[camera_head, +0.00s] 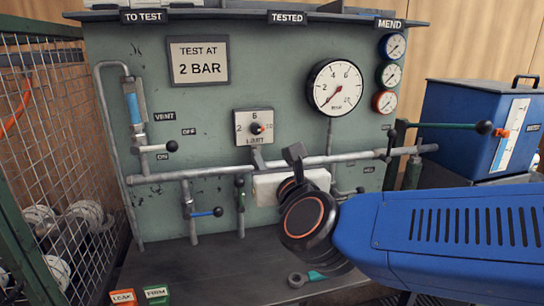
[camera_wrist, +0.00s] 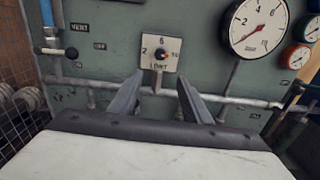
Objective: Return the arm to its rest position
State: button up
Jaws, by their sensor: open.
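My blue arm reaches in from the right in the head view, with its black round wrist joint in front of the green test panel (camera_head: 215,115). My gripper (camera_head: 295,152) is at the middle of the panel, partly hidden behind the wrist. In the wrist view my gripper (camera_wrist: 159,84) shows two dark fingers spread apart with nothing between them. The fingers point at the panel just below the limit dial (camera_wrist: 161,53), near the horizontal grey pipe (camera_wrist: 85,82). I cannot tell whether they touch the pipe.
A pressure gauge (camera_head: 334,87) and several small gauges are on the panel. Valve levers stick out, including a long green one (camera_head: 455,126) at right. A wire cage (camera_head: 60,150) stands left and a blue box (camera_head: 460,125) right. LEAK (camera_head: 122,297) and FIRM (camera_head: 156,292) tags lie at the front.

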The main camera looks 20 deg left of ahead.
jog(key=w+d+f+n+g+h, duration=0.15)
jog(key=d+f+n, duration=0.35)
jog(key=d+n, duration=0.5)
jog(key=d+f+n+g+h, duration=0.1)
jog(key=d+f+n+g, duration=0.25)
jog(key=d+n, duration=0.6)
jog(key=s+d+f+n+g+h, duration=0.2)
jog(key=s+d+f+n, duration=0.3)
jog(key=d, duration=0.8)
jog(key=s+d+f+n+g+h, duration=0.3)
jog(key=s+d+f+n+h, duration=0.2)
jog(key=s+d+f, duration=0.5)
jog(key=s+d, duration=0.1)
jog(key=d, duration=0.2)
jog(key=shift+s+d+f, duration=0.2)
jog(key=shift+s+d, duration=0.1)
jog(key=shift+d, duration=0.1)
